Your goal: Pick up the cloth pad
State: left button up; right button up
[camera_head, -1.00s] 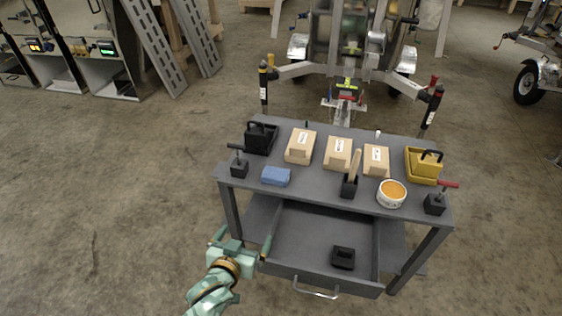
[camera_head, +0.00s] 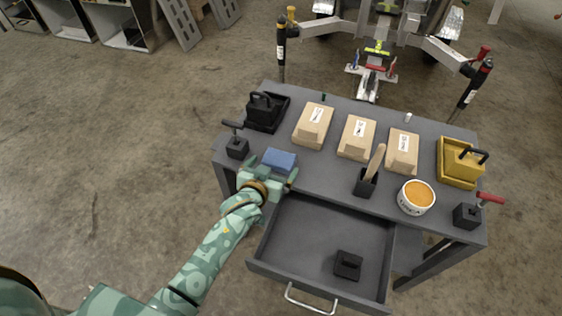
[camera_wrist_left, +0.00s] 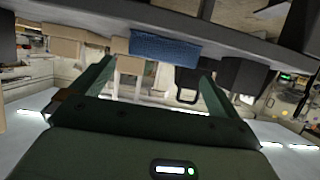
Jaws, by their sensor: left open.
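The blue cloth pad (camera_head: 280,159) lies flat on the left front part of the grey cart top, near its front edge. My left gripper (camera_head: 271,168) is open at that front edge, with its fingers pointing toward the pad and spread to either side of it. In the left wrist view the pad (camera_wrist_left: 165,47) appears just ahead of the open, empty fingers (camera_wrist_left: 155,72), between their lines. I cannot tell whether the fingers touch the pad. My right gripper is not in view.
The cart top (camera_head: 320,171) also holds a black clamp block (camera_head: 237,148) left of the pad, a black bin (camera_head: 266,111) behind it, tan boxes (camera_head: 313,126), a brush holder (camera_head: 366,184) and an orange-filled bowl (camera_head: 416,197). The open drawer (camera_head: 310,240) juts out below.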

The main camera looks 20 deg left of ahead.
aim_at(278, 159)
pick_arm(q)
jog(key=shift+x, duration=0.9)
jog(key=b+x, duration=0.3)
jog(key=shift+w+f, duration=0.15)
jog(key=shift+f, duration=0.3)
jog(key=shift+w+f+b, duration=0.15)
jog(key=shift+w+b, duration=0.25)
jog(key=shift+w, duration=0.45)
jog(key=shift+r, duration=0.25)
jog(key=c, duration=0.8)
